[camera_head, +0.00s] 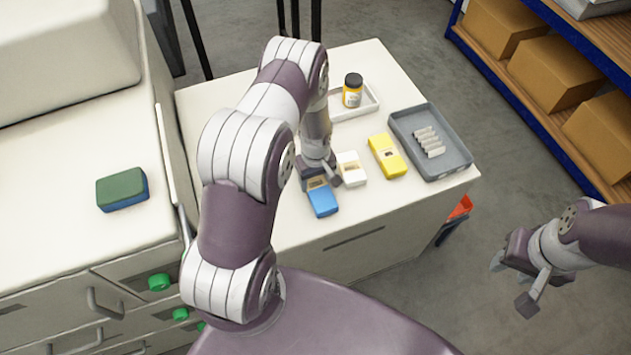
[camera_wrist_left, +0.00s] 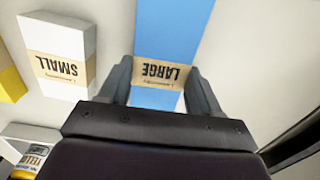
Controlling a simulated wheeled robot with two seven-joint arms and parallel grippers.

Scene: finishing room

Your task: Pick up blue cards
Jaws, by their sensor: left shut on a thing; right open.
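The blue cards (camera_head: 322,201) are a blue box near the front of the white table; in the left wrist view the blue box (camera_wrist_left: 172,32) has a tan band reading "LARGE". My left gripper (camera_wrist_left: 160,78) is shut on it, one finger on each side of the band. In the head view my left gripper (camera_head: 320,176) is partly hidden by its own wrist. I cannot tell whether the box touches the table. My right gripper (camera_head: 512,283) is open and empty, off to the right over the floor.
A white box (camera_head: 351,168) labelled "SMALL" and a yellow box (camera_head: 387,155) lie right of the blue one. A grey tray (camera_head: 462,160) holds several pale pieces. A jar (camera_head: 352,91) stands in a white tray (camera_head: 371,106). A green-and-blue sponge (camera_head: 122,189) lies on the left counter.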

